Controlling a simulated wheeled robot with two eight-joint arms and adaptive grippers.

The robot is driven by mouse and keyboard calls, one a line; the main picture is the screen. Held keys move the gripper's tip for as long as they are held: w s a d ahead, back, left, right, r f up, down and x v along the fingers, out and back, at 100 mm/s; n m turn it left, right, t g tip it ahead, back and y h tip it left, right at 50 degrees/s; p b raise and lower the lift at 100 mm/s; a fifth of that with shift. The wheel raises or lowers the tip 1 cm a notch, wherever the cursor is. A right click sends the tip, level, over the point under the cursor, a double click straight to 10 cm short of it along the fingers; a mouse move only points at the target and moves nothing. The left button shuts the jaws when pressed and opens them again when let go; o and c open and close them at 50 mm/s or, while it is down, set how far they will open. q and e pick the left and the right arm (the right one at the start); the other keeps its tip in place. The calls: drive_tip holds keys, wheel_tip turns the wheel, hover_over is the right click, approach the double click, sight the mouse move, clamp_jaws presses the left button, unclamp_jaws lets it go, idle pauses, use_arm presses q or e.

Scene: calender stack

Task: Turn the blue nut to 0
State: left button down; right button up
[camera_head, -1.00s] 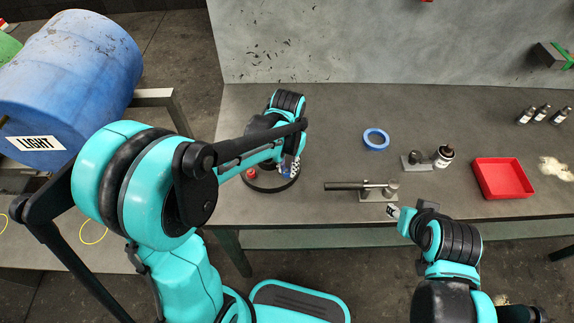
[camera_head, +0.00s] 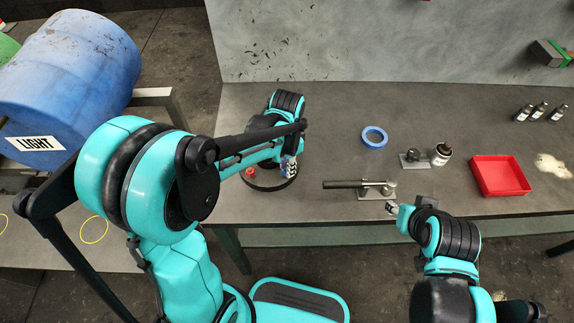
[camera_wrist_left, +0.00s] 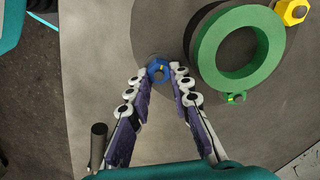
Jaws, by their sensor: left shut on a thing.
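The blue nut (camera_wrist_left: 158,70) shows in the left wrist view on a round grey plate (camera_wrist_left: 150,25). My left gripper (camera_wrist_left: 159,78) points down at it, with its two fingertips closed on the nut's sides. In the head view my left gripper (camera_head: 289,167) is over the dark round base (camera_head: 268,187) near the table's left end, and the nut is hidden there. My right gripper (camera_head: 392,208) is small at the table's front edge, far from the nut; its fingers are too small to judge.
A green ring (camera_wrist_left: 211,75), a yellow nut (camera_wrist_left: 291,11) and a dark upright pin (camera_wrist_left: 98,145) are near my left gripper. A red knob (camera_head: 250,173) is on the base. A metal tool (camera_head: 350,185), blue ring (camera_head: 375,137) and red tray (camera_head: 498,177) lie to the right.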

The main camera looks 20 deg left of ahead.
idle(0.3)
use_arm(q)
drive_tip(key=c, duration=1.4)
unclamp_jaws()
drive_tip(key=shift+o, duration=0.2)
drive_tip(key=shift+r, duration=0.15)
wheel_tip(320, 180, up, 8)
drive_tip(key=shift+f, duration=0.15)
drive_tip(key=shift+s+a+r, duration=0.15)
drive_tip(key=shift+s+r, duration=0.1)
drive_tip(key=shift+s, duration=0.05)
drive_tip(key=s+a+r+n+t, duration=0.1)
drive_tip(key=s+a+n+t, duration=0.3)
drive_tip(key=s+n+t, duration=0.3)
drive_tip(key=s+n, duration=0.1)
drive_tip(key=s, duration=0.2)
drive_tip(key=shift+s+a+r+n, duration=0.2)
drive_tip(key=shift+s+r+n, duration=0.05)
drive_tip(key=shift+r+n, duration=0.15)
